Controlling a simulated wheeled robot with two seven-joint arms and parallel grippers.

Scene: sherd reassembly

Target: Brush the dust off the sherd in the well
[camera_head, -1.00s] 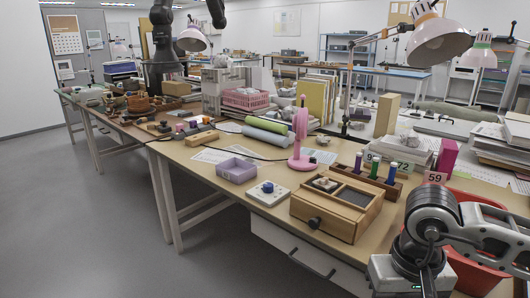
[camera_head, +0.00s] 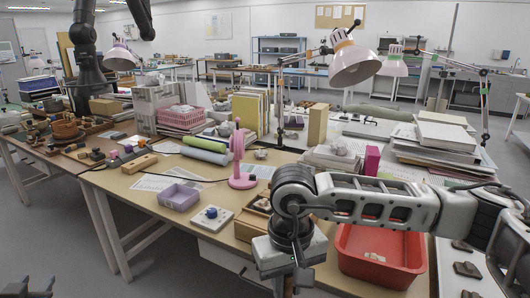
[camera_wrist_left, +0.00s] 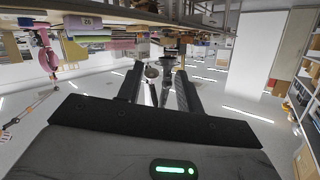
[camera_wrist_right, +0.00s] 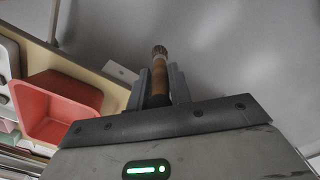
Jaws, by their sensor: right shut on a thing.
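The wooden box (camera_head: 250,224) with the well is at the bench front in the head view, mostly hidden behind my right arm. A small piece (camera_head: 263,204) shows at its top, partly covered; I cannot tell dust on it. My right gripper (camera_wrist_right: 160,85) is shut on a brush (camera_wrist_right: 159,73) with a brown handle and a greyish end, over the floor beside the bench edge in the right wrist view. My left gripper (camera_head: 28,287) is at the lower left of the head view, away from the bench; its fingers are apart and empty in the left wrist view (camera_wrist_left: 155,85).
A red bin (camera_head: 380,258) stands at the right, behind my right arm. Free floor lies in front of the bench.

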